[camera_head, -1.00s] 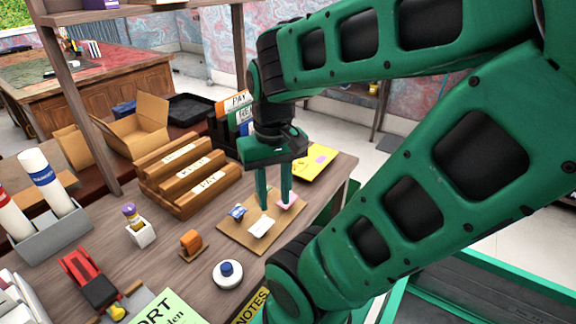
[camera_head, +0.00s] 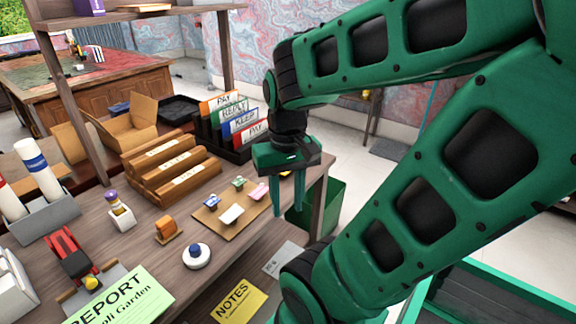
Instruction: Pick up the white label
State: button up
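The white label (camera_head: 232,214) lies flat on a tan board (camera_head: 240,229) on the desk, near the board's front. A blue clip-like piece (camera_head: 212,200), a green one (camera_head: 239,183) and a pink one (camera_head: 259,192) sit around it on the same board. My gripper (camera_head: 289,212) points down, its two green fingers apart with nothing visible between them. In the picture it is to the right of the label, past the board's right side. How high its tips are above the desk is hard to tell.
Wooden sorting steps (camera_head: 172,172) and a file rack (camera_head: 233,148) stand behind the board. An orange stamp (camera_head: 167,229) and a white round holder (camera_head: 196,256) are left and in front. A green bin (camera_head: 318,206) is beyond the desk's right edge.

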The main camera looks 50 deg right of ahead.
aim_at(235, 211)
jog(key=z, duration=2.15)
jog(key=k, duration=1)
jog(key=u, duration=0.8)
jog(key=i, duration=1)
jog(key=z, duration=0.05)
